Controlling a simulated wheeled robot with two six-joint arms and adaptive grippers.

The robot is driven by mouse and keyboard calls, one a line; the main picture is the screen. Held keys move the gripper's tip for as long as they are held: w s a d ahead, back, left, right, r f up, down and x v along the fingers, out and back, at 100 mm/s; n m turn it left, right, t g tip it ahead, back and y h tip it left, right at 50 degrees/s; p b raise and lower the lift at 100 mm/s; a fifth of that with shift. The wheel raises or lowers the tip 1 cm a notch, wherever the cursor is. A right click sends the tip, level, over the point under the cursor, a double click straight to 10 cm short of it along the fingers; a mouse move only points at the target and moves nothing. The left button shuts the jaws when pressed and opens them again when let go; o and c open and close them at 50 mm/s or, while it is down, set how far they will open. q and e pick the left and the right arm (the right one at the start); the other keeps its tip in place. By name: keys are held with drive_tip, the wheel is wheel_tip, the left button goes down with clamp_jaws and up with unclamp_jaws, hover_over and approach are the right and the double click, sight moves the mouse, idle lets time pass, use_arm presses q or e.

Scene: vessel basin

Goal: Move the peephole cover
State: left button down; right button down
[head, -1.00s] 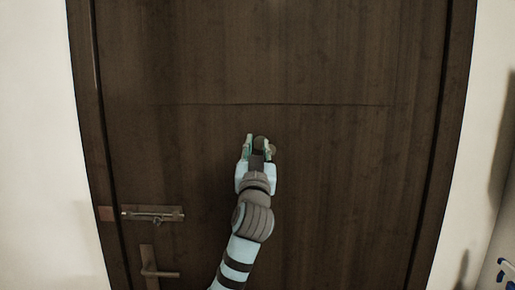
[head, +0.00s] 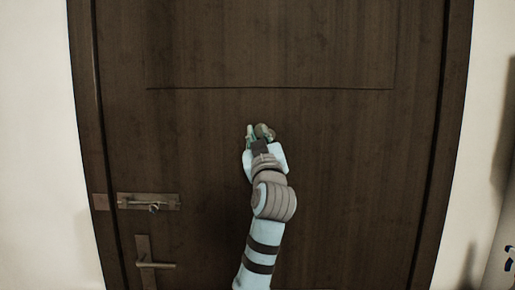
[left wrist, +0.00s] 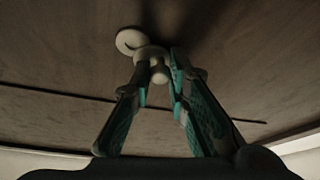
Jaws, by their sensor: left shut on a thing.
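The peephole cover (left wrist: 129,41) is a small pale round piece on the dark wooden door (head: 330,180). In the left wrist view it sits up and left of a round mount with a small knob (left wrist: 159,74) sticking out. In the head view only a small dark round part (head: 272,135) shows beside the fingertips. My left gripper (head: 258,131) is at the peephole, its fingers close together. In the left wrist view its teal-padded fingers (left wrist: 160,85) stand on both sides of the knob, shut on it. My right gripper is in neither view.
A metal latch (head: 150,201) and a lever handle (head: 155,265) are on the door's lower left, clear of my arm. A thin horizontal groove (head: 270,89) runs above the gripper. The door face around is flat and bare.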

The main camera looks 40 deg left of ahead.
use_arm(q)
drive_tip(key=shift+w+d+f+n+g+y+b, duration=0.3)
drive_tip(key=shift+n+g, duration=0.65)
drive_tip(key=shift+n, duration=1.4)
drive_tip(key=shift+w+d+f+n+g+h, duration=0.15)
drive_tip(key=shift+w+d+n+g, duration=0.6)
drive_tip(key=shift+n, duration=1.55)
drive_tip(key=shift+s+d+f+n+g+y+b, duration=0.2)
drive_tip(key=shift+n+g, duration=1)
drive_tip(key=shift+n, duration=1.15)
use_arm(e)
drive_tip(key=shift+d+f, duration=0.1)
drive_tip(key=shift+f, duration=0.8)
use_arm(q)
drive_tip(key=shift+w, duration=0.1)
drive_tip(key=c, duration=1.6)
unclamp_jaws()
drive_tip(key=shift+o, duration=0.3)
drive_tip(key=shift+d, duration=0.1)
